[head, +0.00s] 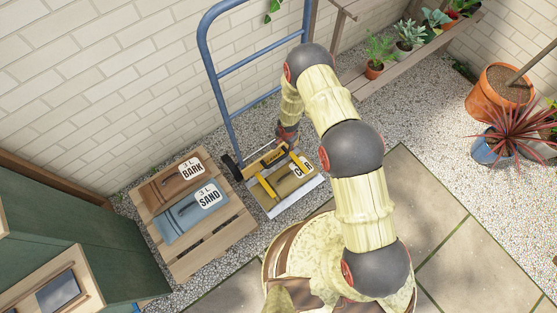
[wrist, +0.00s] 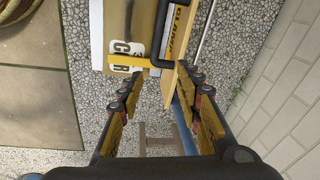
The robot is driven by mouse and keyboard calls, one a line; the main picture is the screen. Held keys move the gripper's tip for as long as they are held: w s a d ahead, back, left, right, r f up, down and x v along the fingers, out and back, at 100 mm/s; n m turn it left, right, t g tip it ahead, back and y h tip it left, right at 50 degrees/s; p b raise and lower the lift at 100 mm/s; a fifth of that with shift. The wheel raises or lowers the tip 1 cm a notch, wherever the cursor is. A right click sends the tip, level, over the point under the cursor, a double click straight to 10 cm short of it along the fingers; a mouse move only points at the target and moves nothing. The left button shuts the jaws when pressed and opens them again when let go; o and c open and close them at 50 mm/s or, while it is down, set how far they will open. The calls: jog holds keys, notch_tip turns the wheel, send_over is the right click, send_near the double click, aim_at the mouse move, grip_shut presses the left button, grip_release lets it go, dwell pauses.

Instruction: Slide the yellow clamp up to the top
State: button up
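The yellow clamp (head: 265,187) sits low on the blue hand truck (head: 229,118). Its crossbar lies across the uprights, and its yellow arms reach over a tan bag (head: 285,181) lettered in black on the truck's plate. In the wrist view the clamp (wrist: 125,61) is at the top, with a black handle beside it. My gripper (wrist: 166,82) is open there, its fingers apart on either side of the crossbar's near end. I cannot tell whether they touch it. In the head view my gripper (head: 288,132) is just above the right part of the clamp, partly hidden by my arm.
A wooden pallet (head: 239,228) with bark (head: 168,190) and sand (head: 178,222) bags lies left of the truck. A brick wall (head: 110,70) stands behind. A plant bench (head: 400,68) is at the back right.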

aim_at(278, 160)
jog(key=a+f+m+b, duration=0.1)
jog(key=f, duration=0.4)
jog(key=a+f+m+b, duration=0.1)
jog(key=f, duration=0.3)
jog(key=s+a+f+b, duration=0.1)
jog(key=f, duration=0.4)
jog(key=shift+f+m+y+b, duration=0.35)
jog(key=shift+m+y+b, duration=0.05)
jog(key=shift+c, duration=1.3)
grip_shut()
